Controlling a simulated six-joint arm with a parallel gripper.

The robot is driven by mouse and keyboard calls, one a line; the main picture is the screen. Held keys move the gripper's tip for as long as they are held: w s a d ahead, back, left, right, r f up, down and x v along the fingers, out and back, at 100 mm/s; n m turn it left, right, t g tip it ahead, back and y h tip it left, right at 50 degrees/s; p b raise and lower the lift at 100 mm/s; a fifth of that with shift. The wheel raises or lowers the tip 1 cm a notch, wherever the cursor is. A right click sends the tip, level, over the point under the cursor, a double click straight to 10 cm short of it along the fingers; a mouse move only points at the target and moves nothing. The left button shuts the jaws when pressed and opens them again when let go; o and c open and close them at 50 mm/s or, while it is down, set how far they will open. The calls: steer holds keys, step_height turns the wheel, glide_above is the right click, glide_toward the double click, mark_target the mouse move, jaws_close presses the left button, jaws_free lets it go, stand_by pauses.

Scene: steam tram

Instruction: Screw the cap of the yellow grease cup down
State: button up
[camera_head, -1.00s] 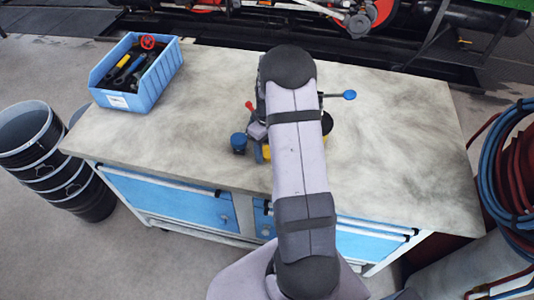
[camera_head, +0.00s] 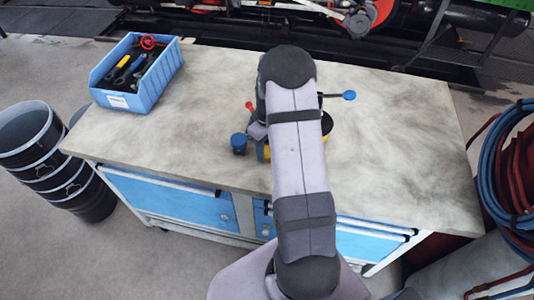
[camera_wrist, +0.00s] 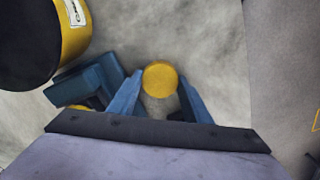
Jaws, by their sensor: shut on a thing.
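The round yellow cap (camera_wrist: 160,78) shows in the wrist view between the tips of my two blue fingers. My gripper (camera_wrist: 159,92) is shut on it from both sides. The lower part of the grease cup and its seat cannot be made out, so I cannot tell how far down the cap sits.
A large black and yellow round part (camera_wrist: 75,35) and a blue block (camera_wrist: 85,83) stand close left of my fingers. The head view shows a blue cup (camera_head: 238,143), a blue-knobbed lever (camera_head: 349,95) and a blue tool bin (camera_head: 150,90). The bench's right side is clear.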

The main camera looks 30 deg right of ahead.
steer(key=shift+r, duration=0.25)
steer(key=shift+r+p, duration=0.35)
steer(key=shift+p, duration=0.1)
steer(key=shift+r+p, duration=0.35)
steer(key=shift+r, duration=0.15)
steer(key=shift+r+p, duration=1.85)
steer(key=shift+r, duration=0.6)
steer(key=shift+w+d+r, duration=0.3)
steer(key=shift+w+r, duration=0.05)
steer(key=shift+w, duration=0.1)
steer(key=w+d+r+p, duration=0.1)
steer(key=w+d+r, duration=0.1)
steer(key=d+r, duration=0.1)
steer(key=w+d+r+p, duration=0.2)
steer(key=w+d+r, duration=0.1)
steer(key=shift+w+d, duration=0.35)
steer(key=shift+w+d+r, duration=0.2)
steer(key=shift+d+r, duration=0.25)
steer(key=shift+d, duration=0.15)
